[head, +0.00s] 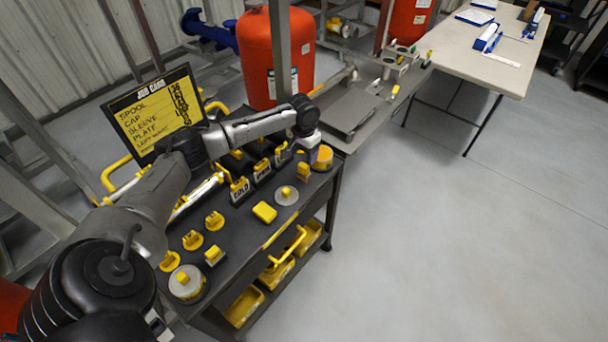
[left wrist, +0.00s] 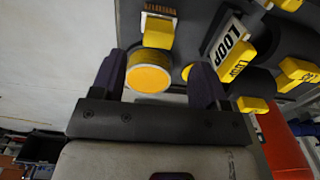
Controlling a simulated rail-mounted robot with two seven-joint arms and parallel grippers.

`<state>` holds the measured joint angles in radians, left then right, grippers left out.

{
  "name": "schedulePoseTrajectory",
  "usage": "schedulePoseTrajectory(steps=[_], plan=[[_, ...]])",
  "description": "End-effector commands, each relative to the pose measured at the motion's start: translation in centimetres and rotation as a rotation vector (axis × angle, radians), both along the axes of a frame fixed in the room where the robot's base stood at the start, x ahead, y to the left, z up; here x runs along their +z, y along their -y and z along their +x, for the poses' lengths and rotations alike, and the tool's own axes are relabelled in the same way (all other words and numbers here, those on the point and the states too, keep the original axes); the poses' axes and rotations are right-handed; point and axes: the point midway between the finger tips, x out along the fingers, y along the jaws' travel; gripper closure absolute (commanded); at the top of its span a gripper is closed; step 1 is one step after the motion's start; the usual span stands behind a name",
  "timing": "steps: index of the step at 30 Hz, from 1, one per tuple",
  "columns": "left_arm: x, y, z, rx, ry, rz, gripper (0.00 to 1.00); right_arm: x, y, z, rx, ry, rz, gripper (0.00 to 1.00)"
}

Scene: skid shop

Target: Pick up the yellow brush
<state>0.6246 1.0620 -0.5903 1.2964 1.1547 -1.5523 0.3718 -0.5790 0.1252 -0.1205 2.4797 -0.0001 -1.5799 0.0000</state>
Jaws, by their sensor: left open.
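A round piece with a yellow face and a pale rim (left wrist: 150,79), likely the yellow brush, shows in the left wrist view; a yellow block (left wrist: 158,33) is beside it. In the head view a yellow round piece (head: 325,153) sits at the cart's far right corner. My left gripper (head: 314,154) is over that corner, partly covering the piece. In the left wrist view the dark fingers of the left gripper (left wrist: 156,82) are apart, one on each side of the round face. I cannot tell whether they touch it. My right gripper is not in view.
The dark cart top (head: 235,225) holds several yellow-handled pieces, labelled blocks such as the COLD block (head: 240,190), and a yellow block (head: 264,212). A job card board (head: 157,112) stands behind. A red tank (head: 275,60) is beyond. Floor to the right is clear.

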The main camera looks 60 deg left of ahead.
Motion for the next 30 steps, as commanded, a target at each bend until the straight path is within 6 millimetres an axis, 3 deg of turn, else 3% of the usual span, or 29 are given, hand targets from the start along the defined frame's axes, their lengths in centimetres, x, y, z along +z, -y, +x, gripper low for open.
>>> schedulePoseTrajectory(steps=[3,13,24,30], plan=[[-1.2,0.0,0.0,-0.001,-0.001,0.000,0.32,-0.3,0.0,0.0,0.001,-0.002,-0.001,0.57],[-2.5,0.1,0.0,-0.001,-0.001,0.001,0.32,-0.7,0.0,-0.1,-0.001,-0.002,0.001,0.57],[-6.8,0.2,-0.1,-0.001,0.000,0.001,0.32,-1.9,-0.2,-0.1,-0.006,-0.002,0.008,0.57],[-6.9,0.2,-0.1,-0.002,0.001,0.001,0.32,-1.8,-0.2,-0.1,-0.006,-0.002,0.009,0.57]])
